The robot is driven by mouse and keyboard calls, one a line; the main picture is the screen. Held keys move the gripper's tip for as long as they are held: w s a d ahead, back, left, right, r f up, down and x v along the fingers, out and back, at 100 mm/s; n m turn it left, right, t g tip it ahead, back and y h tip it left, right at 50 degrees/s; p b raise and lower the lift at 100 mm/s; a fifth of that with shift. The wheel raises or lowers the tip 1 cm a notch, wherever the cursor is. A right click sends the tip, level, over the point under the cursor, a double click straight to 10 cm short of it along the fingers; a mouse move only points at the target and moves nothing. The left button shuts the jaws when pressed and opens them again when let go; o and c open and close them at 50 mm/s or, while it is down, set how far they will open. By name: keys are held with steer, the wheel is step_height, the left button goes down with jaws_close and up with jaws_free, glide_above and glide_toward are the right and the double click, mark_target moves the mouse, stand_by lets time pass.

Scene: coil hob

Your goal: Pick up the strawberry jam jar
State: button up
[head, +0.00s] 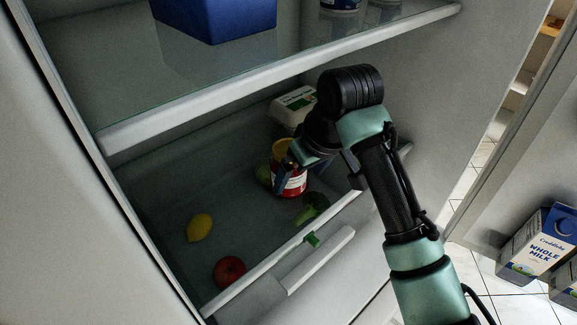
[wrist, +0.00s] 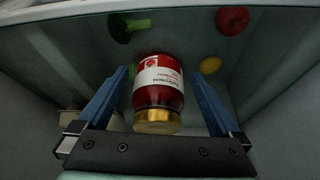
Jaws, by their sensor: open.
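The strawberry jam jar (head: 291,181) is red with a white label and a gold lid. It stands in the lower drawer of the open fridge, partly hidden by my gripper in the head view. In the wrist view the jar (wrist: 158,92) lies between my two blue fingers, with the lid towards the palm and a gap on each side. My gripper (wrist: 160,85) is open around the jar; in the head view my gripper (head: 291,172) reaches down from above right.
The drawer also holds a lemon (head: 200,227), a red tomato or apple (head: 229,271), broccoli (head: 312,207), a green item (head: 263,173) and an egg carton (head: 293,106) behind. A glass shelf with a blue box (head: 222,18) is above. Milk cartons (head: 540,245) stand in the door.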

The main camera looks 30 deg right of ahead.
steer(key=w, duration=0.3)
steer(key=shift+w, duration=0.3)
steer(key=shift+w+f, duration=0.3)
steer(key=shift+f, duration=0.3)
steer(key=shift+r, duration=0.1)
jaws_close()
